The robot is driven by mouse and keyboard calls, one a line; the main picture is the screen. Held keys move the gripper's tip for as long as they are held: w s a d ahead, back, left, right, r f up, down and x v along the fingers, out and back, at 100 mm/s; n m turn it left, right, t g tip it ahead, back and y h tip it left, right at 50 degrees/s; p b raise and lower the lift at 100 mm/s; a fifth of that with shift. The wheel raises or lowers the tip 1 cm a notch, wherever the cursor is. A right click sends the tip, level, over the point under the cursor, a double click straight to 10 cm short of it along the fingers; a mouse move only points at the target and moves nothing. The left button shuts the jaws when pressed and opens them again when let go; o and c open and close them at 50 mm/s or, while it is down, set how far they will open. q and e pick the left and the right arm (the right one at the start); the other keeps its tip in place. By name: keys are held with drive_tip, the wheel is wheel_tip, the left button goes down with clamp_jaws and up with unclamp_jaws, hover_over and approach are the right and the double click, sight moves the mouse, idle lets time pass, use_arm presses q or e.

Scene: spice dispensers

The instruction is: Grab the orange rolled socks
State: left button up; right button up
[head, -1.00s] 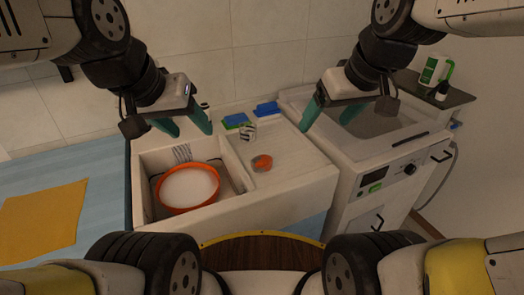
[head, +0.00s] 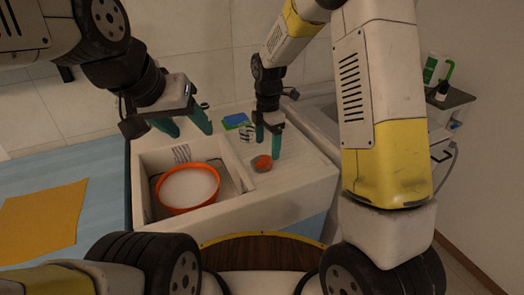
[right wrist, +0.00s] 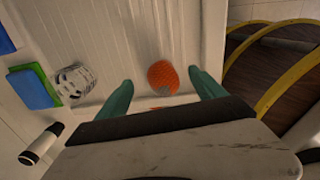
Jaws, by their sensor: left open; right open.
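The orange rolled socks (head: 262,163) lie on the ribbed drainboard of the sink unit. In the right wrist view the orange socks (right wrist: 163,77) sit between the two fingertips, a little beyond them. My right gripper (head: 268,150) is open and points down over the drainboard, with its teal fingers (right wrist: 160,88) close to the socks. I cannot tell if they touch. My left gripper (head: 190,131) is open and empty above the back of the sink basin.
Striped rolled socks (head: 246,131) and a green and blue sponge (head: 235,121) lie behind. An orange tub (head: 180,207) stands in the sink basin. An orange cloth (head: 40,222) lies on the blue counter at left. The basin's raised wall lies left of the drainboard.

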sight(265, 155)
drive_tip(key=f, duration=0.7)
drive_tip(key=shift+s+a, duration=0.25)
drive_tip(key=shift+a, duration=0.15)
drive_tip(key=c, duration=1.4)
